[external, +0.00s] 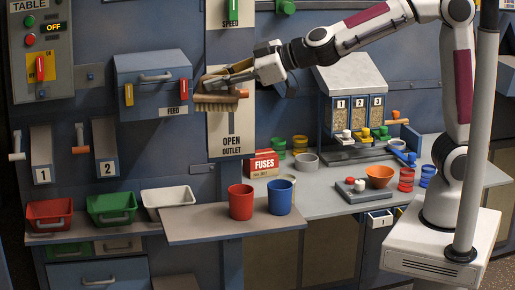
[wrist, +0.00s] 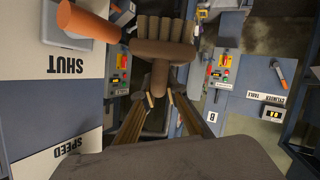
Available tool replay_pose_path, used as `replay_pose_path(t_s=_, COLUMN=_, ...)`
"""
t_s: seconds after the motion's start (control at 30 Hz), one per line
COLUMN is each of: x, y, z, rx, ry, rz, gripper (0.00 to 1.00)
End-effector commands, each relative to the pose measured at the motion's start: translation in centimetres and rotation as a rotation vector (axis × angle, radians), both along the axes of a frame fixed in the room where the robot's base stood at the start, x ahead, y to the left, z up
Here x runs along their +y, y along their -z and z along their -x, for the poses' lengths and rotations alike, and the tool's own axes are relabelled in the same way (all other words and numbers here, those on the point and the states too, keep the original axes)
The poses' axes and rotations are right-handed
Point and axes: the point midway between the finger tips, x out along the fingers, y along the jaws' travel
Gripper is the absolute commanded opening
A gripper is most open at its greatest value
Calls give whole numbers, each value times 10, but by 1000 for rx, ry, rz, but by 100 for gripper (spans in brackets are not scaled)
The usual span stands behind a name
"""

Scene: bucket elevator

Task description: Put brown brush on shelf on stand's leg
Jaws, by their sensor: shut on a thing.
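The brown brush (external: 217,102) is held up in front of the SHUT/OPEN outlet panel, bristles down in the external view. My gripper (external: 240,76) is shut on its handle from the right. In the wrist view the brush (wrist: 163,48) points away from my gripper (wrist: 158,97), with the fingertips closed at its handle. No shelf that I can clearly identify as on a stand's leg shows. A flat grey shelf (external: 187,225) lies below the brush, bearing a red cup (external: 241,202) and a blue cup (external: 280,197).
An orange lever knob (wrist: 88,22) is close beside the brush. Red, green and white bins (external: 167,199) stand left of the cups. A red FUSES box (external: 263,164), an orange bowl (external: 379,176) and a dispenser (external: 357,100) occupy the counter to the right. The FEED box (external: 153,82) projects at left.

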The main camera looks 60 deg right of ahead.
Motion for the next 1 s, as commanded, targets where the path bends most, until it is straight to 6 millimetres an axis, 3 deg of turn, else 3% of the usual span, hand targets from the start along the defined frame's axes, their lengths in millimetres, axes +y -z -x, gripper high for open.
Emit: replay_pose_path(t_s=1.0, x=22, y=49, z=-24, rx=0, ry=-90, rz=2, gripper=0)
